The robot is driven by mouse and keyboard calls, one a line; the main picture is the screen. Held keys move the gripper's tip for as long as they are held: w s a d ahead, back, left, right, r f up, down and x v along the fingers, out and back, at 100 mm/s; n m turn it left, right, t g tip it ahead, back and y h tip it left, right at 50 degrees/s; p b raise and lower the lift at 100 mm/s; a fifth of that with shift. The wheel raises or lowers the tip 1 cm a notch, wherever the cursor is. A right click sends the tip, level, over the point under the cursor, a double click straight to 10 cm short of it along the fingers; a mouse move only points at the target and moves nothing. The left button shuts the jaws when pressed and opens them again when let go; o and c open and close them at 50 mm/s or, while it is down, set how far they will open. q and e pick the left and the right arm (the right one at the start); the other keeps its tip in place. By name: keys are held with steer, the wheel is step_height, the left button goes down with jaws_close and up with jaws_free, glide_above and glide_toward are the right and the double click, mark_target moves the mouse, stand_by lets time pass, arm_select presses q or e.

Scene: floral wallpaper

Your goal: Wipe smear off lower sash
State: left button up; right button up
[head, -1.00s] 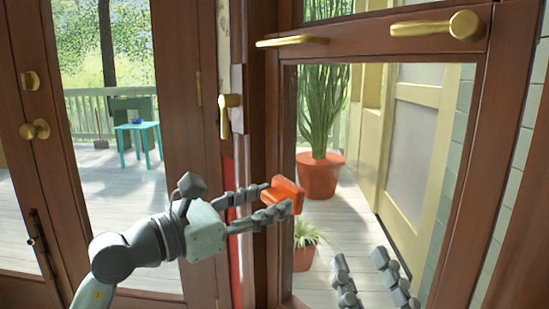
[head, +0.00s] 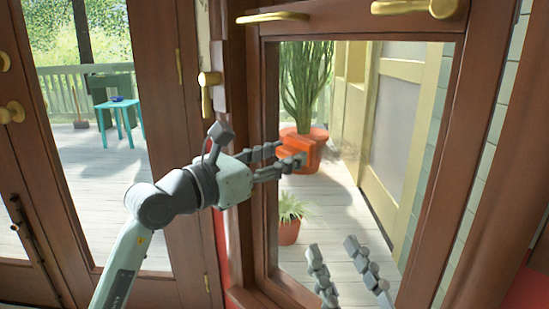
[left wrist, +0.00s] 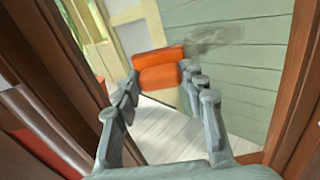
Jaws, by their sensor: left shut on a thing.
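The lower sash (head: 440,150) is a brown wooden frame around a clear pane. A dark grey smear (left wrist: 215,38) shows in the left wrist view, up and right of an orange block-like wiper (left wrist: 158,72). I cannot make out the smear in the head view. My left gripper (head: 284,154) is shut on the orange wiper, which shows against the orange plant pot behind the glass. I cannot tell whether the wiper touches the pane. My right gripper (head: 331,247) is open and empty, low in front of the sash.
Brass handles (head: 272,17) stick out from the rail above the pane. A brass latch (head: 208,90) is on the post to the left. Potted plants (head: 290,225) stand beyond the glass. A glazed door (head: 110,150) with a brass knob is at the left.

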arm_select(q)
steer(key=shift+x, duration=0.95)
stand_by(0.6)
